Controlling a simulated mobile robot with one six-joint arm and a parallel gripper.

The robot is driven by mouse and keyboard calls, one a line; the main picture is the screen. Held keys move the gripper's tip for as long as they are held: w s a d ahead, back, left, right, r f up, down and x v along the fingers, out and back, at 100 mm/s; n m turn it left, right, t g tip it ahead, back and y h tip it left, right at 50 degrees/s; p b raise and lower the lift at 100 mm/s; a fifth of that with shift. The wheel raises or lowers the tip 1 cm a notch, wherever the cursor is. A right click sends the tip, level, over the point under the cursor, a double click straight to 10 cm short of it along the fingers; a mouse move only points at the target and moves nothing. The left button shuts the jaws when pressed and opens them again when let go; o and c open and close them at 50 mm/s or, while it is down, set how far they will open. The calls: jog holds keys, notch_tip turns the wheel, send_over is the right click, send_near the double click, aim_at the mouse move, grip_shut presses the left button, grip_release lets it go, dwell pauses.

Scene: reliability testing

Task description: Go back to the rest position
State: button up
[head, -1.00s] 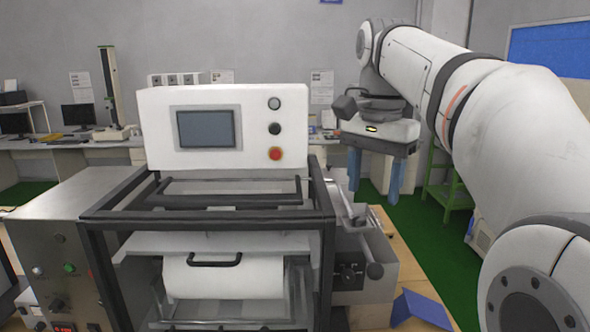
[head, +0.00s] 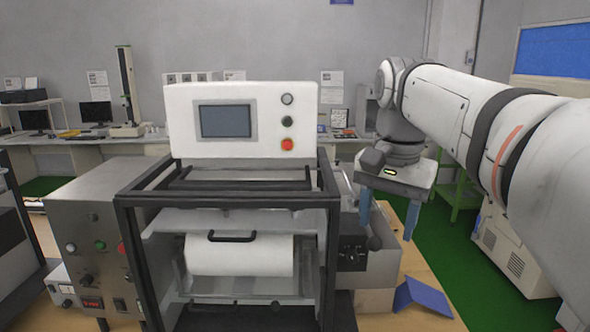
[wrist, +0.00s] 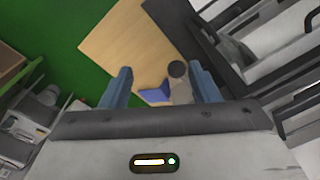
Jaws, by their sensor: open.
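My gripper (head: 388,216) hangs from the arm at the right of the head view, with its blue fingers pointing down. The fingers are apart and nothing is between them. It is above and beside the grey device (head: 372,262) that stands right of the black-framed machine. In the wrist view the gripper (wrist: 162,88) shows its two blue fingers spread, with the wooden tabletop (wrist: 130,45) and green floor below.
The machine (head: 250,125) with a screen, buttons and black frame (head: 230,200) fills the middle. A steel control box (head: 95,245) stands left. A blue angled piece (head: 422,298) lies on the table at front right. Green floor and a green rack (head: 456,195) are beyond.

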jog(key=s+f+n+t, duration=0.1)
jog(key=s+f+n, duration=0.1)
jog(key=s+f, duration=0.2)
jog(key=s+f+n, duration=0.2)
jog(key=s+f, duration=0.2)
jog(key=f, duration=0.6)
jog(key=s+f+n+t, duration=0.1)
jog(key=s+f+n, duration=0.2)
jog(key=f, duration=0.4)
jog(key=shift+s+d+t, duration=0.1)
jog(key=shift+s+t, duration=0.2)
jog(key=shift+s, duration=0.1)
jog(key=shift+c, duration=0.4)
